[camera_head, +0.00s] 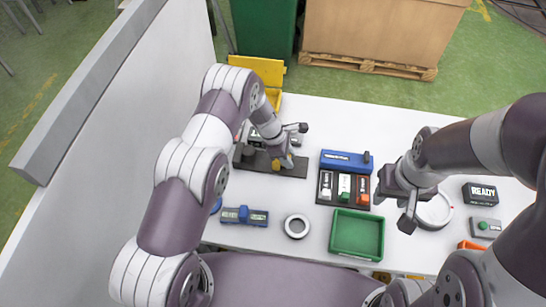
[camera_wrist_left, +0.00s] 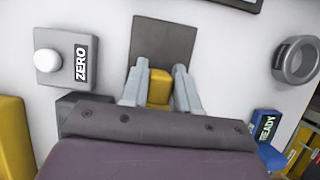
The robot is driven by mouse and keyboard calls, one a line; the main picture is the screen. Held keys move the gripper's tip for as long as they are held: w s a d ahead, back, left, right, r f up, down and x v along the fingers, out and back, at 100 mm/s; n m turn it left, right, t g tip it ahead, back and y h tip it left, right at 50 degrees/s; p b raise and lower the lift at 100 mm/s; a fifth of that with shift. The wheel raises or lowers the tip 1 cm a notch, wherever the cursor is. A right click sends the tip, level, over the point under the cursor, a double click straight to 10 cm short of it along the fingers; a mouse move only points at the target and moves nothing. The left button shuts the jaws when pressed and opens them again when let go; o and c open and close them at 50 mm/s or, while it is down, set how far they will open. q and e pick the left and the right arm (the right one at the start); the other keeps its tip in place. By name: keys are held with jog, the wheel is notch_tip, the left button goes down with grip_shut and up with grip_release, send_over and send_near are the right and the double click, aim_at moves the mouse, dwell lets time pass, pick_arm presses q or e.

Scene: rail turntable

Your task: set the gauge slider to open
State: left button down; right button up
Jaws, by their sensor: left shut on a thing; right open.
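A dark base plate (camera_head: 293,170) lies at the back left of the white table, and it also shows in the left wrist view (camera_wrist_left: 165,40). A yellow block (camera_head: 276,165), which looks like the slider's knob, sits at this plate. My left gripper (camera_head: 284,160) is over the plate, shut on the yellow block; the left wrist view shows the block (camera_wrist_left: 159,88) between its two fingers. The arm hides part of the plate, and I can read no open mark on it. My right gripper (camera_head: 394,207) is open and empty, above the table right of the green tray.
A blue unit (camera_head: 346,161) and a black holder (camera_head: 325,201) stand right of the plate. A green tray (camera_head: 357,234), a white ring (camera_head: 297,226) and a small blue device (camera_head: 244,216) are in front. A ZERO box (camera_wrist_left: 62,65) is near the left gripper.

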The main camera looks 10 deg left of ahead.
aim_at(302, 167)
pick_arm(q)
jog(key=d, duration=0.2)
jog(key=shift+d, duration=0.3)
jog(key=shift+r, duration=0.1)
jog(key=c, duration=1.3)
grip_release()
jog(key=o, duration=0.4)
jog(key=shift+d, duration=0.2)
jog(key=shift+r, duration=0.1)
jog(key=b+v, duration=0.3)
jog(key=v, duration=0.9)
jog(key=shift+r+b, duration=0.25)
jog(key=shift+b, duration=0.15)
